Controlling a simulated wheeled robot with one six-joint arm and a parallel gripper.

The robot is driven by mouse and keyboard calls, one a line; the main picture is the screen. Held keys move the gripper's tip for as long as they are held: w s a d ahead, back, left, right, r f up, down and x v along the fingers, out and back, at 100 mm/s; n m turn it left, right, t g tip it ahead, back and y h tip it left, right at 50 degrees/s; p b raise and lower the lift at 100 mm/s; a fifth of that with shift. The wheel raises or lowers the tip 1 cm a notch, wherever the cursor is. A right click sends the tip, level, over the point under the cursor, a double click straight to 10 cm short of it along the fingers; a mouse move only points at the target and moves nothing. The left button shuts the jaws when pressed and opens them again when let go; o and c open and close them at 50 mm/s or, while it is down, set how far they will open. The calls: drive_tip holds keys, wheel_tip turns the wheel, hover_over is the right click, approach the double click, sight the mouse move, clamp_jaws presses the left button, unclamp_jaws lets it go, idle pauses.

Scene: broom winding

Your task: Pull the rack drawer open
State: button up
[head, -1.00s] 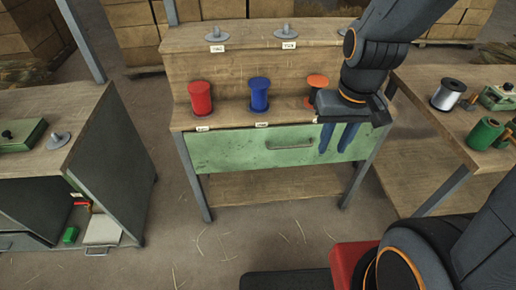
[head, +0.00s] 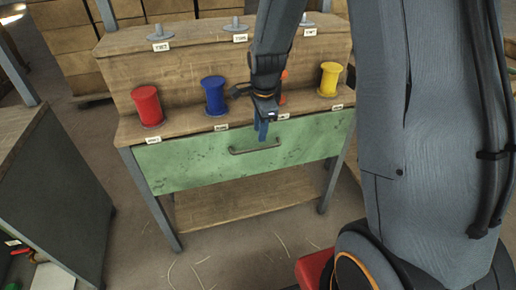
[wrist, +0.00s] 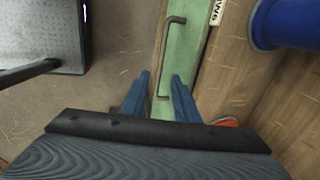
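The rack drawer has a worn green front (head: 190,165) that sits flush under the wooden rack top, so it looks shut. Its grey bar handle (head: 240,151) is at the middle of the front. In the wrist view the handle (wrist: 168,50) runs up the green drawer front (wrist: 183,62). My gripper (head: 262,136) hangs just above the right part of the handle. In the wrist view my gripper (wrist: 160,76) has its two blue fingers apart, with the handle's near end between or just beyond the tips. Contact cannot be told.
Red (head: 147,106), blue (head: 214,96) and yellow (head: 329,79) spools stand on the rack shelf; an orange one is mostly hidden behind my gripper. A lower wooden shelf (head: 240,203) is empty. A grey-sided bench (head: 60,205) stands at left.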

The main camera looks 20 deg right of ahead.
drive_tip(key=shift+w+f, duration=0.25)
drive_tip(key=shift+f, duration=1.05)
drive_tip(key=shift+w+f, duration=0.25)
drive_tip(key=shift+f, duration=1)
drive_tip(key=shift+w+f, duration=0.25)
drive_tip(key=shift+f, duration=1.05)
drive_tip(key=shift+c, duration=0.4)
clamp_jaws()
